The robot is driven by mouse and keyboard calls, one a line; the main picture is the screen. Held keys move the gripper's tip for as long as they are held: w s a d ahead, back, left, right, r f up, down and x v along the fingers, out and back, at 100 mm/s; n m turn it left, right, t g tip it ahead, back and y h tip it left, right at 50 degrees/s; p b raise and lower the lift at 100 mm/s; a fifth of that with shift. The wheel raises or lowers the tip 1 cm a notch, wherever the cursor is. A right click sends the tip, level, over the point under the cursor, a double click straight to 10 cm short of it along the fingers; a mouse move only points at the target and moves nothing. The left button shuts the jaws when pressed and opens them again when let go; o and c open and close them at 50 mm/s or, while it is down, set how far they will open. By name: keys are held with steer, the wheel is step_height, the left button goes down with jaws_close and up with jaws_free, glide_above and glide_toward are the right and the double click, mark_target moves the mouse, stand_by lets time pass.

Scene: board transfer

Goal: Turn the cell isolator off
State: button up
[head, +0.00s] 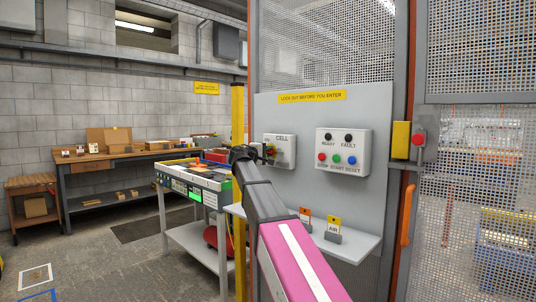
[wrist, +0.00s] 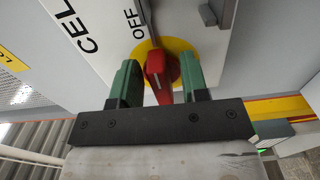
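The cell isolator is a grey box (head: 285,142) marked CELL on the grey panel in the head view. In the wrist view its red handle (wrist: 156,68) sits on a yellow disc (wrist: 182,46), with the word OFF (wrist: 133,22) above and to the left. My gripper (wrist: 160,64) is open, its two green fingers on either side of the red handle, with a visible gap on each side. In the head view my gripper (head: 252,153) is at the box's left side, and my arm end covers part of the box. Which position the handle marks I cannot tell.
A second box (head: 343,153) with buttons and lamps is to the right on the panel (head: 375,110). Below it is a shelf (head: 352,247) with tags, one reading AIR. A yellow post (head: 238,112) and a loaded cart (head: 174,208) stand left. A mesh gate (head: 470,190) is at right.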

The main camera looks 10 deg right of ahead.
steer(key=shift+a, duration=0.15)
steer(key=v, duration=1)
steer(key=shift+s+a, duration=0.2)
steer(key=shift+s, duration=0.05)
